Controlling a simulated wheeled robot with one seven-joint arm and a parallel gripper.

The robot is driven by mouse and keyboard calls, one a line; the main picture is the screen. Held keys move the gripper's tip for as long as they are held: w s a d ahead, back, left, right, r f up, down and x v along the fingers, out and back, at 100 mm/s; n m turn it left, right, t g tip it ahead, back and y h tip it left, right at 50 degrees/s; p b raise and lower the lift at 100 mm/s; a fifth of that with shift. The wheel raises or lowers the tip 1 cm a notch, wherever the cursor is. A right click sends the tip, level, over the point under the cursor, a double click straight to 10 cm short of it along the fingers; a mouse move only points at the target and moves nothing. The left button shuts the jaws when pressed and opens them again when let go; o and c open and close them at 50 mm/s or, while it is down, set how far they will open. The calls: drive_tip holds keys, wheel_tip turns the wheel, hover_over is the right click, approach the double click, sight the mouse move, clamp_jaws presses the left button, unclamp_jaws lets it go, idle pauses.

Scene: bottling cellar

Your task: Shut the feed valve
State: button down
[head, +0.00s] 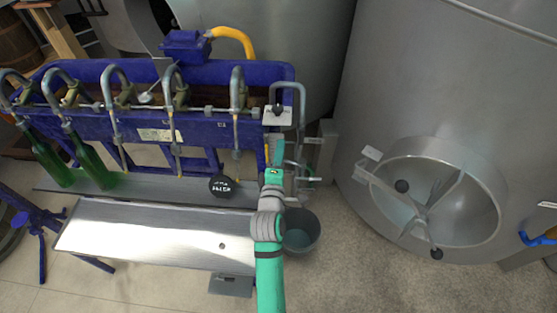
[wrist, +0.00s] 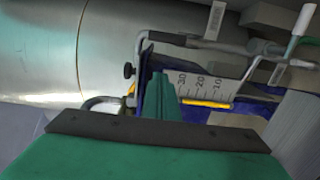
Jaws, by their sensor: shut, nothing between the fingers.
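What looks like the feed valve, a grey pipe fitting with thin pale-ended levers (head: 306,180), is on the right end of the blue bottling filler (head: 215,134). In the wrist view its light-tipped lever (wrist: 303,20) slants up at the upper right, beside a grey pipe (wrist: 205,43). I cannot tell from its angle whether the valve is open or shut. My green gripper (head: 279,153) is beside the filler's right end, just left of the levers and apart from them. In the wrist view my gripper (wrist: 160,84) is shut and empty, pointing toward a numbered scale plate (wrist: 205,86).
A large steel tank (head: 445,90) with a round hatch (head: 470,190) stands to the right. A grey bucket (head: 301,232) sits on the floor under the filler's right end. Green bottles (head: 92,160) stand under the left spouts. A steel tray (head: 150,236) lies in front.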

sight(301, 132)
drive_tip(key=shift+w+d, duration=0.7)
drive_tip(key=shift+d, duration=0.3)
drive_tip(key=shift+w+d, duration=0.65)
drive_tip(key=shift+d, duration=0.35)
